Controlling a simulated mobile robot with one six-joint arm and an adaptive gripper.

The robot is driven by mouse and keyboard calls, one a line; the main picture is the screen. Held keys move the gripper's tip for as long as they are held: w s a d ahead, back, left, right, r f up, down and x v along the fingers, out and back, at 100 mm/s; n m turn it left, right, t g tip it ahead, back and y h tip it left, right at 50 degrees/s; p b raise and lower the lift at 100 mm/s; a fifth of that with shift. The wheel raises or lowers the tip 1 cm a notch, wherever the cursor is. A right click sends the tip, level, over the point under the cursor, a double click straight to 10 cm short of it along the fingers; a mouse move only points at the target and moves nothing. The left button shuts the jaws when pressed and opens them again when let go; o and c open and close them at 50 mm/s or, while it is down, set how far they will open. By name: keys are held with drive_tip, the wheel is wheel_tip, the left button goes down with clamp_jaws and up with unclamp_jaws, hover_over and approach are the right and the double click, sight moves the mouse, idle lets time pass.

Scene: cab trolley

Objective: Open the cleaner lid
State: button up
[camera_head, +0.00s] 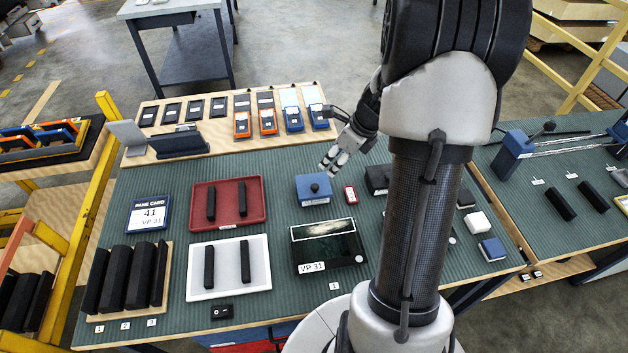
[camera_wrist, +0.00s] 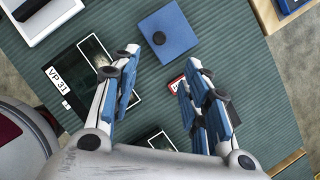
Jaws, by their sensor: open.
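A small red labelled item (camera_head: 350,194) lies right of the box. A dark panel marked VP 31 (camera_head: 328,248) lies in front. A red tray (camera_head: 227,222) is to the left and a white tray (camera_head: 260,285) nearer. A rack of handheld devices (camera_head: 240,114) lines the back.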

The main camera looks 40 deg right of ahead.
sight(315, 186)
drive_tip(key=b+x, duration=0.5)
drive_tip(key=x, duration=1)
drive_tip(key=shift+a+f, duration=0.1)
drive_tip(key=shift+f, duration=0.25)
clamp_jaws()
